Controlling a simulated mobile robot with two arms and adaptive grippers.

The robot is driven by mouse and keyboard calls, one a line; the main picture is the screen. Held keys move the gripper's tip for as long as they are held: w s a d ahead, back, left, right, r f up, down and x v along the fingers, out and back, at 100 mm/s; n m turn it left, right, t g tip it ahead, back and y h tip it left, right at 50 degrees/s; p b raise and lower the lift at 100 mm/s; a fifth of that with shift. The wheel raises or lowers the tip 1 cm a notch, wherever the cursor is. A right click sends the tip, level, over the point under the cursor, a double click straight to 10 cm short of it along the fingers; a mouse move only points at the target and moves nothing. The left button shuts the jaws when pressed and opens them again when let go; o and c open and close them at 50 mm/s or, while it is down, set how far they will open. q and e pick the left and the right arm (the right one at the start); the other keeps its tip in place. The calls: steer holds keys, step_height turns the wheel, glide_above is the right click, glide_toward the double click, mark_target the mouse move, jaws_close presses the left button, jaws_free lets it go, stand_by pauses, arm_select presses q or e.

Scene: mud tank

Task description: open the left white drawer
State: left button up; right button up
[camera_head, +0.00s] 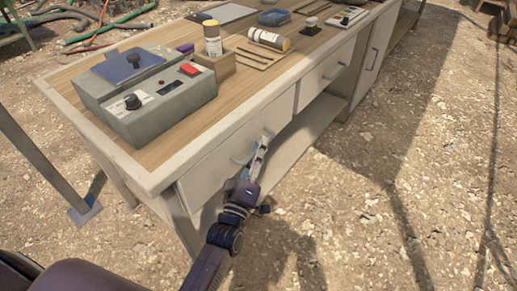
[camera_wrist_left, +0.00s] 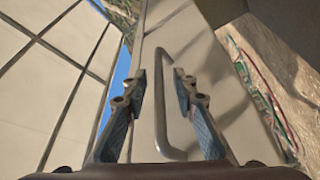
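The left white drawer (camera_head: 208,172) is at the near end of the workbench and looks shut. Its metal bar handle (camera_head: 239,160) shows beside my left gripper (camera_head: 264,140). In the left wrist view, the handle (camera_wrist_left: 161,110) runs lengthwise between the two fingers of the left gripper (camera_wrist_left: 160,88), in front of the pale drawer front (camera_wrist_left: 195,65). The fingers stand apart with a gap on each side of the handle, so the gripper is open. The right gripper is not in view.
The wood-topped workbench (camera_head: 165,152) carries a grey device (camera_head: 150,95), a jar in a wooden block (camera_head: 213,42) and a lying jar (camera_head: 268,39). A second white drawer (camera_head: 325,72) is farther right. Below is an open shelf (camera_head: 300,135). Gravel ground (camera_head: 370,190) in front is clear.

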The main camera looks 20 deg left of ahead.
arm_select(q)
jaws_close()
stand_by(0.5)
